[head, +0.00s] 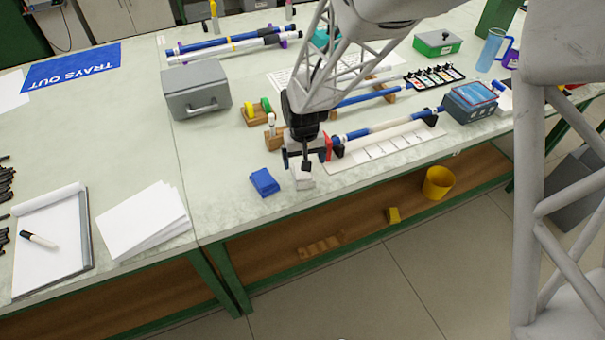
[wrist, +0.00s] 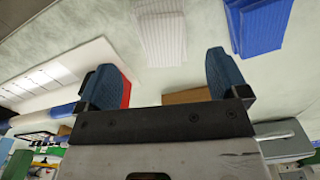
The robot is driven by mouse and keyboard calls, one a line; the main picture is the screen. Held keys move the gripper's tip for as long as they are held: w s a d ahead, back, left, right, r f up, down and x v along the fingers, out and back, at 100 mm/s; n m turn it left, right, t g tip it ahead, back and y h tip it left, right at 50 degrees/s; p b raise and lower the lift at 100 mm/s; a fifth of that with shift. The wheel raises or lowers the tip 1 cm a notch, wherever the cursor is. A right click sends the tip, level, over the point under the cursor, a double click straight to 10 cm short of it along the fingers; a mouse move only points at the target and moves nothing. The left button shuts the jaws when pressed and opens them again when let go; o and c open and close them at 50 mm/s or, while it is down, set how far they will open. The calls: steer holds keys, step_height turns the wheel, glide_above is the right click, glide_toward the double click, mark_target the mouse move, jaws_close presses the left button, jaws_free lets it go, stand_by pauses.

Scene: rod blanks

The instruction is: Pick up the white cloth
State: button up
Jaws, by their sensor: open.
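The white cloth (head: 304,178) is a small folded pad on the bench near its front edge. It lies just below and in front of my gripper (head: 304,160) in the head view, and the gripper covers part of it. In the wrist view the white cloth (wrist: 163,35), with fine stripes, shows at the top, beyond the gap between the fingertips. My gripper (wrist: 163,80) is open, with its two blue-padded fingers apart and nothing between them. The white cloth appears apart from both fingers.
A folded blue cloth (head: 264,182) lies left of the white one. A rod (head: 388,128) on a stand and a white marked strip (head: 385,148) lie to the right. A grey box (head: 196,90) stands behind left. Bare bench (head: 225,205) lies left of the blue cloth.

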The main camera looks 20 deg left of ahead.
mark_target(302, 174)
steer(key=shift+f, duration=0.25)
steer(key=shift+a+f, duration=0.15)
steer(key=shift+f, duration=2.45)
steer(key=shift+c, duration=0.2)
steer(key=c, duration=1)
